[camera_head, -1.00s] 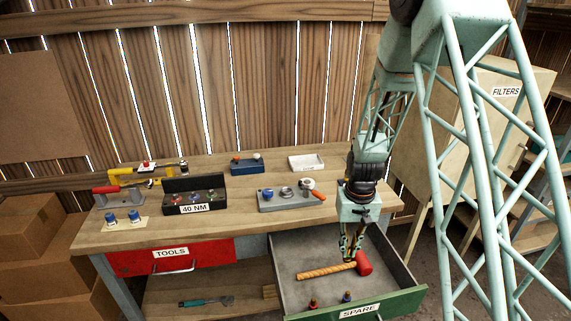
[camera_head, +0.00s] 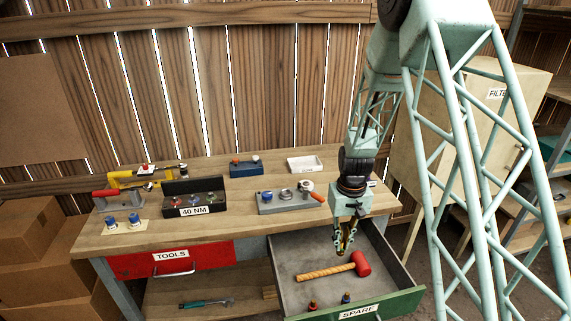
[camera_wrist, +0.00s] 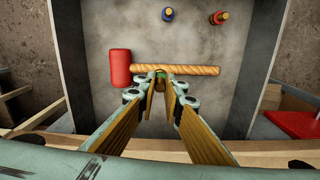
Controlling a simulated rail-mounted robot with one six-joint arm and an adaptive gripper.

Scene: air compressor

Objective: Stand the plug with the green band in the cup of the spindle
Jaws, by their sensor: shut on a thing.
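My gripper (camera_head: 345,247) hangs over the open drawer, pointing down. In the wrist view its fingers (camera_wrist: 160,80) close together at the tips on a small brass-coloured piece with a hint of green (camera_wrist: 160,73). This looks like the plug with the green band; the fingers hide most of it. It is over the mallet's handle in the picture, and its height above the drawer floor is hard to judge. I cannot tell which fitting on the bench is the spindle's cup; a grey block (camera_head: 265,207) carries several round parts, and a yellow frame (camera_head: 122,180) stands at the left.
The drawer marked SPARE (camera_head: 292,270) holds a red-headed mallet (camera_head: 361,264), a red plug (camera_head: 312,306) and a blue plug (camera_head: 346,298). On the bench are a 40 NM box (camera_head: 194,210), a blue tray (camera_head: 246,170) and a white tray (camera_head: 305,164). The bench's front middle is clear.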

